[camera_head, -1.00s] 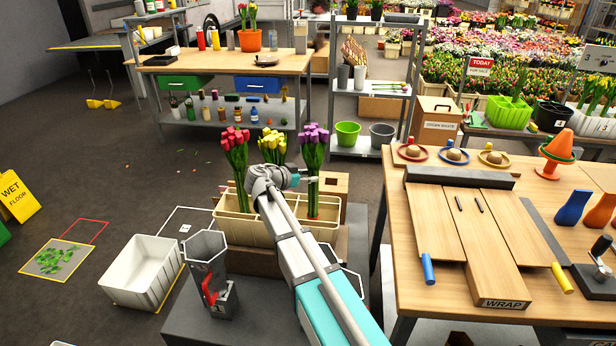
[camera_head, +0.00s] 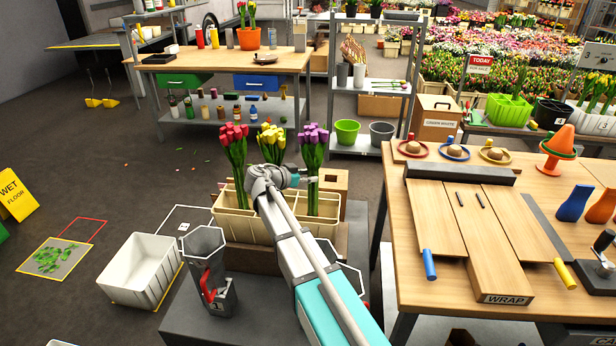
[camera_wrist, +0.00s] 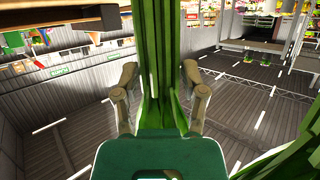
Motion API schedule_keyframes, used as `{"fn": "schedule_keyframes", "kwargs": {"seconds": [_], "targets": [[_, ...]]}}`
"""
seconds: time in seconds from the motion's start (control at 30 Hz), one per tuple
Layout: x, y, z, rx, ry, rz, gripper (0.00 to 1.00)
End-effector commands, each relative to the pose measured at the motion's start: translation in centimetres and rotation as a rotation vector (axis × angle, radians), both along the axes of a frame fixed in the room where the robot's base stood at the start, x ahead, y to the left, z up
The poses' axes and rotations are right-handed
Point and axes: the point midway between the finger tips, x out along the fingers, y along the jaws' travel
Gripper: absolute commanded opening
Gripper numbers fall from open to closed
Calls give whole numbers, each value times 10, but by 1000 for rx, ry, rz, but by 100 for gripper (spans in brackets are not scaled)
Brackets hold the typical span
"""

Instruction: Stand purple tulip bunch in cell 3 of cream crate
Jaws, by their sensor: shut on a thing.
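The purple tulip bunch (camera_head: 313,160) stands upright at the right end of the cream crate (camera_head: 237,222), its lower stems inside or just behind the front wall. My gripper (camera_head: 300,178) is shut on its stems from the left; the green stems (camera_wrist: 160,60) run between both fingers in the wrist view. A red tulip bunch (camera_head: 235,160) stands in the crate's left end. A yellow bunch (camera_head: 271,143) is behind my wrist, its lower part hidden. My arm covers the crate's middle, so the cell numbers cannot be read.
A grey hexagonal holder (camera_head: 206,265) stands in front of the crate, with a white bin (camera_head: 143,270) to its left. The wooden wrap table (camera_head: 430,205) is at right. A cardboard box (camera_head: 333,187) is just behind the purple bunch.

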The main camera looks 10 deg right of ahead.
Motion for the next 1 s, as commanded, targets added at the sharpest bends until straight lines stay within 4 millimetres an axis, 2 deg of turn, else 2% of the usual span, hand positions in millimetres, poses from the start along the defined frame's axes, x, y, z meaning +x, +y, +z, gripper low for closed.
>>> {"fn": "schedule_keyframes", "kwargs": {"seconds": [0.47,0.5,0.7,1.0], "targets": [[0,1,-11,-1,0,1,0],[0,1,-10,-1,0,1,58],[0,1,-10,-1,-1,1,95],[0,1,-10,0,0,1,95]]}}
